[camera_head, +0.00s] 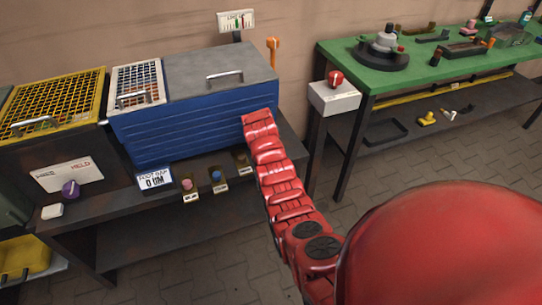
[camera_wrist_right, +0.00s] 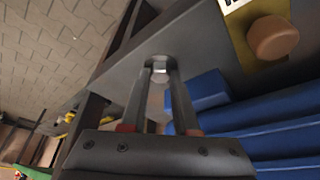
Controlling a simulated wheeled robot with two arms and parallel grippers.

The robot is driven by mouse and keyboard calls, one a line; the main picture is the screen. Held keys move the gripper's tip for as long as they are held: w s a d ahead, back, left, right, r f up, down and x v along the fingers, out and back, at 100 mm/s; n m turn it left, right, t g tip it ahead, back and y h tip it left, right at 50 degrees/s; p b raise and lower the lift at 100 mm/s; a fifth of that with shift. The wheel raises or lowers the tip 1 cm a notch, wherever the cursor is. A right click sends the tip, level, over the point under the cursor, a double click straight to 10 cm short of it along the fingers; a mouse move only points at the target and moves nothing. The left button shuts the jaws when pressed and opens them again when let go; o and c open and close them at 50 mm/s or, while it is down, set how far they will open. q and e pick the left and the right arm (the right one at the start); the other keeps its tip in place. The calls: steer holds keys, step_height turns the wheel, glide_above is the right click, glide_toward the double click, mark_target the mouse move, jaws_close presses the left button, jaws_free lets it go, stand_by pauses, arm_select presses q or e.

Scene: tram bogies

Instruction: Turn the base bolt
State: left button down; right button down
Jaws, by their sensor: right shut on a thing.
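The base bolt (camera_wrist_right: 159,77) shows in the right wrist view as a small silver head on a flat dark grey surface. My right gripper (camera_wrist_right: 160,69) has its two fingers closed around the bolt head, one on each side. In the head view my red right arm reaches to the right front corner of the blue ribbed machine (camera_head: 190,124). There the arm hides the gripper and the bolt. Part of the blue machine also shows beside the fingers in the wrist view (camera_wrist_right: 265,145). My left gripper is in neither view.
Several small knobs, including a blue one (camera_head: 216,176), line the dark bench (camera_head: 150,226) front. A yellow mesh cage (camera_head: 55,103) stands at left. At right are a grey box with a red knob (camera_head: 335,79) and a green-topped bench (camera_head: 430,66). Tiled floor lies between.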

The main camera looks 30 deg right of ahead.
steer(key=shift+w+m, duration=0.1)
steer(key=shift+m, duration=0.3)
steer(key=c, duration=0.7)
jaws_free()
steer(key=shift+o, duration=0.2)
steer(key=shift+a+r, duration=0.2)
steer(key=shift+r, duration=0.3)
steer(key=p+v, duration=1)
steer(key=v, duration=0.6)
steer(key=shift+r, duration=0.25)
steer(key=shift+f, duration=0.1)
